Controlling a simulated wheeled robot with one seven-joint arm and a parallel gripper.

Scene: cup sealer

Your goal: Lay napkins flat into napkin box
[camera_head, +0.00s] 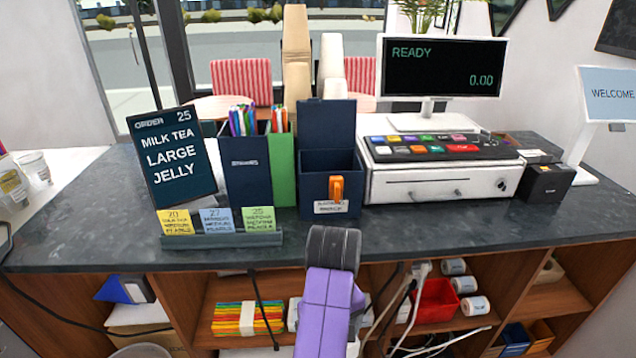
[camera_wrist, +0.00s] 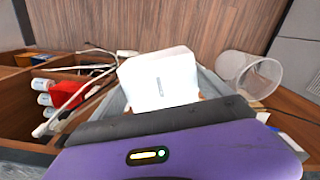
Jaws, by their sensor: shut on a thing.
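A white napkin pack (camera_wrist: 160,78) with a small printed mark is in front of my wrist in the wrist view. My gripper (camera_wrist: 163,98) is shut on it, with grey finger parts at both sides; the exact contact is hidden. In the head view my purple arm reaches down below the counter's front edge and hides the gripper. A dark blue box (camera_head: 312,183) with a raised lid and an orange front piece stands on the counter; it appears to be the napkin box. Its label is too small to read, and its inside is mostly hidden.
The grey counter (camera_head: 420,228) is clear in front of the box. Straw holder (camera_head: 247,170) and order sign (camera_head: 172,158) stand left, cash register (camera_head: 440,175) right. Below are shelves with colored packs (camera_head: 247,318), a red bin (camera_head: 436,300) and loose cables.

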